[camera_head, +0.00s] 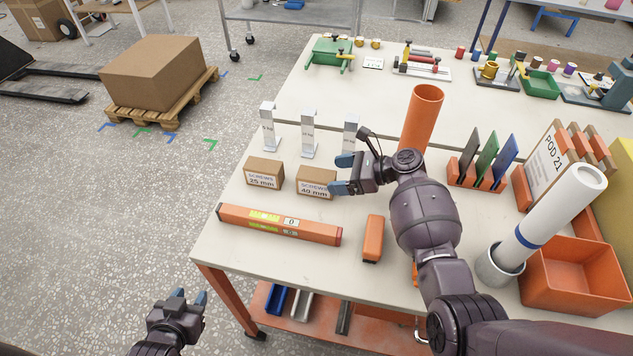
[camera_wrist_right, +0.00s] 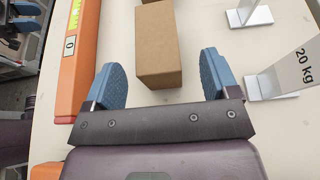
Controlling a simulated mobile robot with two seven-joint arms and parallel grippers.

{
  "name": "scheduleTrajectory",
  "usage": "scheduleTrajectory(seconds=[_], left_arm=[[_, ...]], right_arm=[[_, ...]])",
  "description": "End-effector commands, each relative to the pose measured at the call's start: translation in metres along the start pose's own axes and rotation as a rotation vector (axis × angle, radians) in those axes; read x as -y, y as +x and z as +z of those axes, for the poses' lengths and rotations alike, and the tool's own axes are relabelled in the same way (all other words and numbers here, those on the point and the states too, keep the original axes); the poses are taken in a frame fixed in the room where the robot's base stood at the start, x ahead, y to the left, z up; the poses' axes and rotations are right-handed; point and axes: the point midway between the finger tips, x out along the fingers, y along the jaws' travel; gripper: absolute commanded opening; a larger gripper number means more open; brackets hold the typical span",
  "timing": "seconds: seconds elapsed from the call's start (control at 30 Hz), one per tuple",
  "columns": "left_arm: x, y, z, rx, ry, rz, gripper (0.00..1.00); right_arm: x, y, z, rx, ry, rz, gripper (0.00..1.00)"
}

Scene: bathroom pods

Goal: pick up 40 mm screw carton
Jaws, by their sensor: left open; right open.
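The 40 mm screw carton (camera_head: 316,182) is a small brown box with a white label, standing on the white table in the head view. A similar carton marked 25 mm (camera_head: 265,172) stands just left of it. My right gripper (camera_head: 342,174) is open at the right side of the 40 mm carton. In the right wrist view a plain brown carton (camera_wrist_right: 158,45) lies ahead of and partly between the open fingers (camera_wrist_right: 165,85), with no finger touching it that I can see. My left gripper (camera_head: 190,297) is open and empty, low at the left, away from the table.
An orange spirit level (camera_head: 280,224) lies in front of the cartons; it also shows in the right wrist view (camera_wrist_right: 75,65). Several upright metal brackets (camera_head: 309,135) stand behind. An orange block (camera_head: 373,238) and an orange tube (camera_head: 421,118) are near my right arm.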

Motion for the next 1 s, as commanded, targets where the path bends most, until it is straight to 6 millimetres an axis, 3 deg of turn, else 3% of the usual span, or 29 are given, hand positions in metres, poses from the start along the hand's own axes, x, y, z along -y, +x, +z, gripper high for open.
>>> scheduleTrajectory(seconds=[0.4, 0.7, 1.0], left_arm=[[0.0, 0.001, 0.002, 0.0, 0.0, 0.0, 0.43], [0.0, 0.001, 0.002, 0.0, 0.0, 0.0, 0.43], [0.0, 0.001, 0.001, 0.0, -0.001, 0.0, 0.43]], right_arm=[[-0.004, 0.048, 0.002, 0.0, 0.0, 0.001, 0.81], [-0.004, 0.051, 0.002, 0.0, -0.001, 0.0, 0.81], [-0.004, 0.051, 0.002, 0.0, 0.0, 0.0, 0.36]])
